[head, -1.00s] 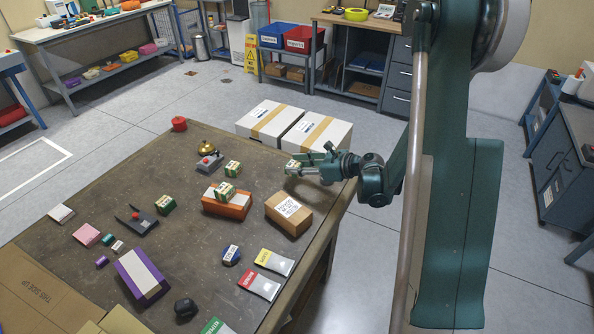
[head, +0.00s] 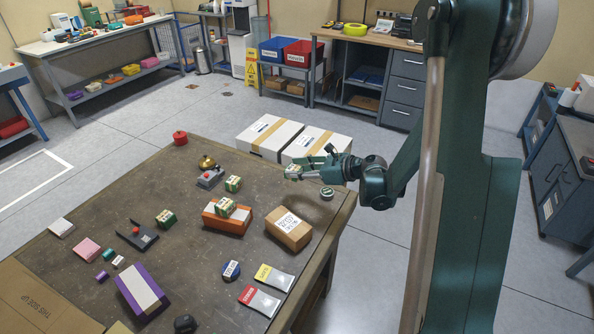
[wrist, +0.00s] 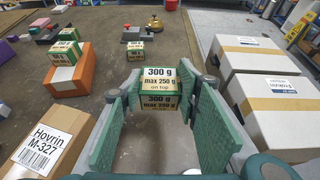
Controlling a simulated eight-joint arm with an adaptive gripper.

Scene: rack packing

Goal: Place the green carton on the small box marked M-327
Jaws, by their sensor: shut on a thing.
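My gripper (head: 300,172) is shut on a green-and-cream carton (wrist: 158,85) and holds it above the table's far right part. In the wrist view the carton sits between the two green finger pads, and its label reads "300 g max 250 g on top". The small brown box marked M-327 (head: 289,228) stands on the table, nearer than my gripper in the head view. In the wrist view this box (wrist: 72,140) is at the lower left, beside and apart from the fingers. Its top looks clear.
An orange box (head: 212,221) left of the brown box bears another green carton (head: 226,206). More green cartons (head: 232,184) (head: 166,218) stand farther left. Large white boxes (head: 268,137) stand beyond the table.

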